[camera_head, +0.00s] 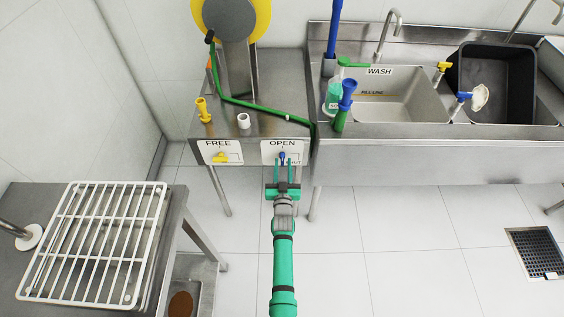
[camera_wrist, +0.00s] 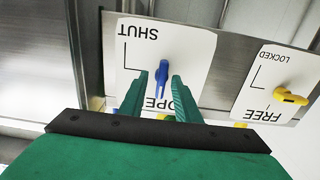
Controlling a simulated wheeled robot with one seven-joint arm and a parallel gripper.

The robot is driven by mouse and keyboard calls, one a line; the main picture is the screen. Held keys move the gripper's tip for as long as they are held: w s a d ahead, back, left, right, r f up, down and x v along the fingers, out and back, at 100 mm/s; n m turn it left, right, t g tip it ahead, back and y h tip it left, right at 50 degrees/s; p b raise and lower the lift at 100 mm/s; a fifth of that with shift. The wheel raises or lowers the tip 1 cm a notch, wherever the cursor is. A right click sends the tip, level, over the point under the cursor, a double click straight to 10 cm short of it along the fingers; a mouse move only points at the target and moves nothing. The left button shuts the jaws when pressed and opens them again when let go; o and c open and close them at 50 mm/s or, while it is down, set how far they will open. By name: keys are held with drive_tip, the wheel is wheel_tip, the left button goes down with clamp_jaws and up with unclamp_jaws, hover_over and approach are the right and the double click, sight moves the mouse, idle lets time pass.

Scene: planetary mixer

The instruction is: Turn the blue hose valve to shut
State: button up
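The blue hose valve (camera_head: 282,156) is a small lever on a white plate (camera_head: 271,150) on the front of the steel counter. In the wrist view, upside down, the blue lever (camera_wrist: 161,78) points along the plate toward the word OPEN, and SHUT (camera_wrist: 138,32) is at the plate's other end. My gripper (camera_head: 283,163) is in front of the plate with its fingers apart. In the wrist view my gripper (camera_wrist: 160,80) has one green fingertip on each side of the lever, with visible gaps. Part of the word OPEN is hidden by the fingers.
A yellow lever (camera_head: 220,157) sits on the FREE/LOCKED plate (camera_head: 210,148) to the left. A green hose (camera_head: 245,103) crosses the counter top. The sink unit (camera_head: 440,157) is at right, and a white rack (camera_head: 95,240) is at lower left. Floor in front is clear.

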drive_tip(key=shift+a, duration=0.15)
clamp_jaws()
drive_tip(key=shift+w+r+m, duration=0.1)
drive_tip(key=shift+m, duration=2.2)
drive_tip(key=m, duration=0.4)
drive_tip(key=shift+m, duration=0.3)
